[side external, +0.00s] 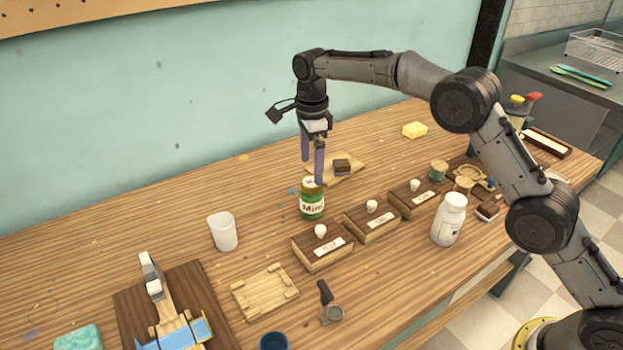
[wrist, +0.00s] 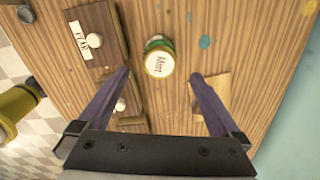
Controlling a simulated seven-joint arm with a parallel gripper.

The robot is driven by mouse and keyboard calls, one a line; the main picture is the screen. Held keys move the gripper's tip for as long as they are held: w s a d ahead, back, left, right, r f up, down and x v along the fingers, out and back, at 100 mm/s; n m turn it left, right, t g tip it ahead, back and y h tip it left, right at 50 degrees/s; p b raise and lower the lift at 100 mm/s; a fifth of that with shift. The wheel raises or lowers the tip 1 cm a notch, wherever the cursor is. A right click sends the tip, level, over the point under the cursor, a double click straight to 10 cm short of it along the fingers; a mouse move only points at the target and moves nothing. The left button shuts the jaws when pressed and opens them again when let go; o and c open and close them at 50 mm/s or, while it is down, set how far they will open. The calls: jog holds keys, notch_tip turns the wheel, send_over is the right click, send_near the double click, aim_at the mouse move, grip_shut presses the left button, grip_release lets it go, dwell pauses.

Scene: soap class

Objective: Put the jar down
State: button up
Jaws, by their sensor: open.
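A green jar (side external: 312,201) with a pale label stands upright on the wooden table, behind the row of dark boxes. In the wrist view its pale lid (wrist: 159,63) with writing faces up, beyond the fingertips and between their lines. My gripper (side external: 312,172) is open with its two purple fingers pointing down, just above the jar. In the wrist view my gripper (wrist: 160,75) has its fingers spread wide with nothing held between them. One finger partly overlaps the jar's top in the side view, so I cannot tell whether they touch.
Wooden boxes with white knobs and labels (side external: 322,250) stand in a row in front of the jar. A white cup (side external: 223,232) is at left, a white bottle (side external: 449,220) at right. A wooden board (side external: 352,172) lies behind.

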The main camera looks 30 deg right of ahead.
jog(key=shift+r, duration=1.05)
jog(key=shift+r, duration=0.15)
jog(key=s+d+r+n+t, duration=0.1)
jog(key=s+d+r+n, duration=0.35)
jog(key=s+r, duration=0.3)
jog(key=s+d+r+n+t, duration=0.2)
jog(key=s+d+r+n, duration=0.25)
jog(key=s+r, duration=0.35)
jog(key=s+d+f+n+t, duration=0.1)
jog(key=s+n, duration=0.3)
jog(key=s, duration=0.4)
jog(key=s+d+f+n, duration=0.1)
jog(key=s+f+n, duration=0.2)
jog(key=s, duration=0.6)
jog(key=s+d+f+n+t, duration=0.1)
jog(key=s+d+f+n, duration=0.1)
jog(key=s, duration=0.7)
jog(key=f+n, duration=0.1)
jog(key=n, duration=0.1)
jog(key=shift+n+t, duration=0.3)
